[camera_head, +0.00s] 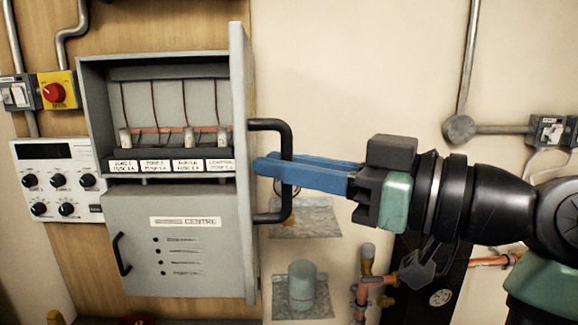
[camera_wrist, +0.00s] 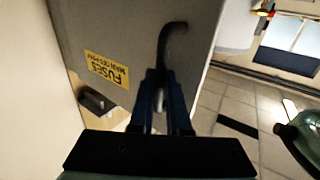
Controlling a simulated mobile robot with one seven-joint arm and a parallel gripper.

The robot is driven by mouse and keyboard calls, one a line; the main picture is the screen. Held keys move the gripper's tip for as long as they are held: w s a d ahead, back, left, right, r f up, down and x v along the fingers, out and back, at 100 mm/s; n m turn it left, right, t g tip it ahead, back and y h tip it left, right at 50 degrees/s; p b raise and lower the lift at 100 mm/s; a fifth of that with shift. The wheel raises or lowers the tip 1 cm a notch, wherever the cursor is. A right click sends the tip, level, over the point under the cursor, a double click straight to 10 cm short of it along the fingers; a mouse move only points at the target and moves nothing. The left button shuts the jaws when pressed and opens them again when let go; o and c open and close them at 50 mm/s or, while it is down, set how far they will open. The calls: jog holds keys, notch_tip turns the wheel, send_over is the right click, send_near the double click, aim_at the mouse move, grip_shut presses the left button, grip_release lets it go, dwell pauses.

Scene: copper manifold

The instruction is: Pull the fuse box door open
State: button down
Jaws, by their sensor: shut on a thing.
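The grey fuse box (camera_head: 160,60) is mounted on a wooden board. Its upper compartment shows several fuses with wires and white labels. The fuse box door (camera_head: 241,160) stands open, swung out on the right side and seen nearly edge-on. Its black bar handle (camera_head: 288,150) faces right. My gripper (camera_head: 272,167), with blue fingers, is shut on the handle from the right. In the wrist view the fingers (camera_wrist: 160,95) close around the handle (camera_wrist: 175,35), beside a yellow fuses label (camera_wrist: 106,69) on the door face. The exact finger contact is partly hidden.
A lower grey panel (camera_head: 185,250) with a small black handle sits under the fuses. A white control unit (camera_head: 58,180) and a red knob (camera_head: 54,92) are at left. Copper pipes (camera_head: 367,285) and a green cylinder (camera_head: 302,285) are below my arm.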

jog(key=c, duration=1.2)
grip_release()
jog(key=shift+w, duration=0.1)
jog(key=shift+o, duration=0.2)
jog(key=b+v, duration=0.3)
jog(key=v, duration=1)
jog(key=shift+a, duration=0.1)
